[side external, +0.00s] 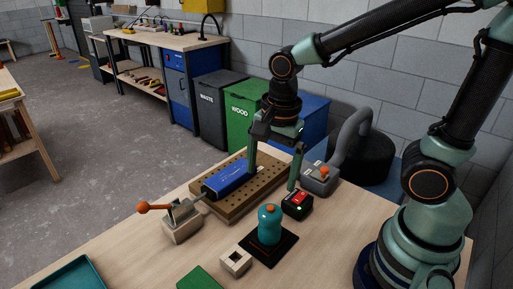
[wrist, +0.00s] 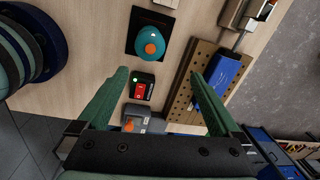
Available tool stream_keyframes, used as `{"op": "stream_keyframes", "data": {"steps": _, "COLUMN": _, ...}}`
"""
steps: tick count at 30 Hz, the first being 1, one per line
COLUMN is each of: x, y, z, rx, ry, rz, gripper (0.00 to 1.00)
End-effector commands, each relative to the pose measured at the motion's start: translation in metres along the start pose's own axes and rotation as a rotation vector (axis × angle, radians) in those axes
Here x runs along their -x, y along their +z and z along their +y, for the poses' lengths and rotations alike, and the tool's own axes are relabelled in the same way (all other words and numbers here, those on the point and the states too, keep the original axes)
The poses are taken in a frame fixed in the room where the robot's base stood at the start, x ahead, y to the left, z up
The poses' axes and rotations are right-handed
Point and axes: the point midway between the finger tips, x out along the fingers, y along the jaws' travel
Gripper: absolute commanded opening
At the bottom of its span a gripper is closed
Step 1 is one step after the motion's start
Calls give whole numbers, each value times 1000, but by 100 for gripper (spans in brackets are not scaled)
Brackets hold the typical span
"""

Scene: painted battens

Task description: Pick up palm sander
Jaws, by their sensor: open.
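The palm sander (side external: 269,228) is a teal rounded body with an orange top, standing upright on a black square pad (side external: 285,250). It also shows in the wrist view (wrist: 146,39), at the top centre and beyond my fingertips. My gripper (side external: 271,180) is open with nothing between its fingers. In the side view it hangs above and behind the sander, near the perforated board and the switch box. In the wrist view my gripper (wrist: 160,74) has its two fingers spread wide, and the sander is apart from both.
A black switch box with a red button (side external: 297,204) stands behind the sander.

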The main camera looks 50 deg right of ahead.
Motion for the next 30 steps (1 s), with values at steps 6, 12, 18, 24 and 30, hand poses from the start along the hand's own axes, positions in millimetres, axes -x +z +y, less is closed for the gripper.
{"op": "stream_keyframes", "data": {"steps": 6, "x": -17, "y": 13, "z": 4, "rx": -274, "ry": 80, "rz": 14, "gripper": 100}}
{"op": "stream_keyframes", "data": {"steps": 12, "x": -30, "y": 16, "z": 6, "rx": -345, "ry": 99, "rz": 22, "gripper": 100}}
{"op": "stream_keyframes", "data": {"steps": 18, "x": -64, "y": 16, "z": 10, "rx": -344, "ry": 101, "rz": 23, "gripper": 100}}
{"op": "stream_keyframes", "data": {"steps": 24, "x": -86, "y": 15, "z": 12, "rx": -343, "ry": 97, "rz": 21, "gripper": 100}}
{"op": "stream_keyframes", "data": {"steps": 30, "x": -97, "y": 16, "z": 14, "rx": -342, "ry": 96, "rz": 21, "gripper": 100}}
